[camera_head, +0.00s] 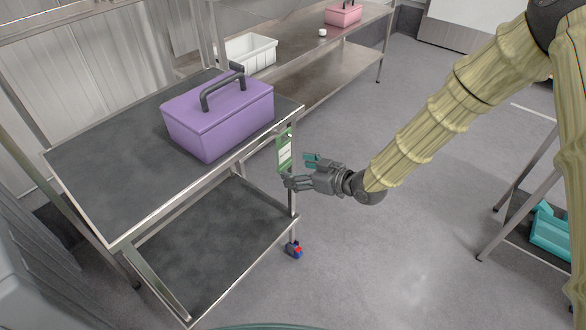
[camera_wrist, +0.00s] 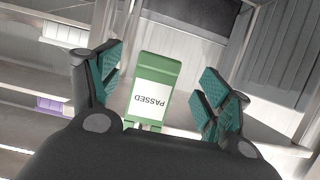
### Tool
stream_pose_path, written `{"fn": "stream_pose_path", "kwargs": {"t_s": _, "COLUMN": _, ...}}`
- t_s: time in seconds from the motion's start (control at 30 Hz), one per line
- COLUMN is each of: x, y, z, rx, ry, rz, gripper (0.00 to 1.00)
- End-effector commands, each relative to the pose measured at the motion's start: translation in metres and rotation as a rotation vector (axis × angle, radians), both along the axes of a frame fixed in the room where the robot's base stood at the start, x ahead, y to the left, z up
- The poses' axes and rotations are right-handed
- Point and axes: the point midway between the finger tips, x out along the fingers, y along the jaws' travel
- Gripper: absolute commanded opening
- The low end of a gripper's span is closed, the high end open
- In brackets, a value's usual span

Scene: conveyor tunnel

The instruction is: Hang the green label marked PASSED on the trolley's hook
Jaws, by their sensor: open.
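The green label (camera_head: 285,151) hangs upright by the trolley's right-hand corner, at the level of the top shelf's edge and just below it. In the wrist view the label (camera_wrist: 155,75) shows its white panel with PASSED upside down. The trolley (camera_head: 95,165) has two dark shelves with metal rims. My gripper (camera_head: 299,171) is open at the label's lower end. In the wrist view its teal-padded fingers (camera_wrist: 158,85) stand apart on either side of the label, with gaps on both sides. I cannot make out the hook or whether the label's top is on it.
A purple toolbox (camera_head: 215,120) with a dark handle sits on the trolley's top shelf. Behind are a metal bench (camera_head: 330,68), a white bin (camera_head: 250,55) and a pink box (camera_head: 343,14). A teal box (camera_head: 552,232) is at right. The floor between is clear.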

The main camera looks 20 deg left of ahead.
Motion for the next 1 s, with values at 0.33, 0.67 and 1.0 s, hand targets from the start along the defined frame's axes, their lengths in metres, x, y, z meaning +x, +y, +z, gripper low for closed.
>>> {"fn": "stream_pose_path", "kwargs": {"t_s": 0.33, "x": -0.019, "y": -0.056, "z": 0.023, "rx": 0.001, "ry": 0.0, "rz": -0.003, "gripper": 0.78}}
{"fn": "stream_pose_path", "kwargs": {"t_s": 0.67, "x": -0.029, "y": -0.08, "z": 0.032, "rx": 0.001, "ry": -0.001, "rz": -0.001, "gripper": 0.78}}
{"fn": "stream_pose_path", "kwargs": {"t_s": 1.0, "x": -0.029, "y": -0.081, "z": 0.033, "rx": 0.001, "ry": -0.001, "rz": 0.0, "gripper": 0.78}}
